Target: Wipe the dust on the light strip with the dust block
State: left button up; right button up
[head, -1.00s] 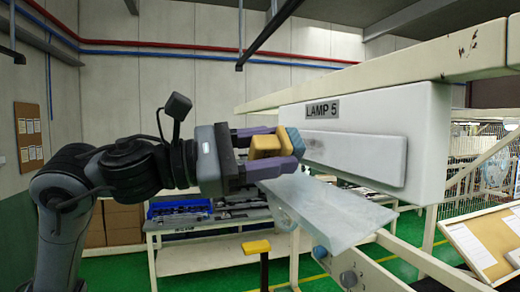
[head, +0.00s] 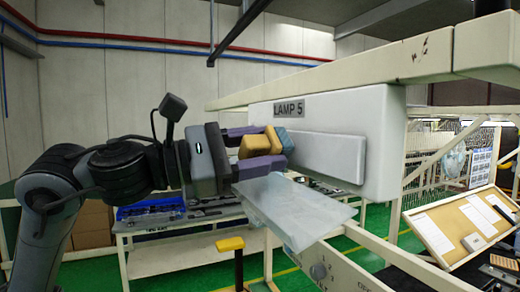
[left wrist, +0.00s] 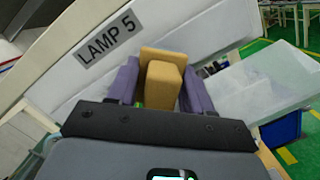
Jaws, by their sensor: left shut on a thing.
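The dust block (head: 255,145) is yellow-orange with a blue-grey pad (head: 286,138) on its far face. My left gripper (head: 270,149) has purple fingers shut on the block from both sides. The block also shows between the fingers in the left wrist view (left wrist: 162,84). The light strip (head: 328,156) is a long pale raised bar on the white panel marked LAMP 5 (head: 289,109). The pad is at the strip's left end; I cannot tell whether it touches. The block and fingers hide part of that end. I cannot make out dust. My right gripper is not in view.
A translucent pale tray or sheet (head: 295,210) juts out below the strip, close under my gripper. A cream beam (head: 390,62) runs above the panel. A workbench (head: 185,255) with a blue bin (head: 150,208) stands behind. A sloped noticeboard (head: 460,226) is at right.

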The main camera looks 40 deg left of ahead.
pick_arm(q)
jog(key=shift+w+d+p, duration=0.25)
jog(key=shift+w+p, duration=0.1)
jog(key=shift+w, duration=0.3)
dwell(0.4)
